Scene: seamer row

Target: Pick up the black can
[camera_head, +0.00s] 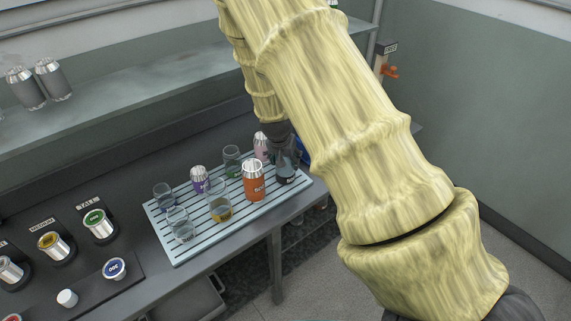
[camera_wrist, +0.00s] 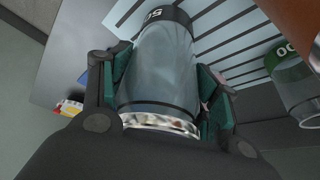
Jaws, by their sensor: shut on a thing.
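My gripper (camera_head: 283,143) is at the right end of the slatted tray, pointing down. It is shut on a clear, greyish can with a black band (camera_head: 286,174). In the wrist view this can (camera_wrist: 160,70) sits between the two green-padded fingers, its silver rim towards my palm and its black lettered band at the far end. The lettering is partly cut off. I cannot tell whether its base touches the tray. My arm hides part of the area behind it.
The pale slatted tray (camera_head: 160,232) also holds an orange can (camera_head: 253,182), a purple can (camera_head: 199,179), a pink can (camera_head: 261,147) and several clear containers. A clear container with a green band (camera_wrist: 292,80) stands to the right in the wrist view. Two dark grey cans (camera_head: 40,84) are on the shelf.

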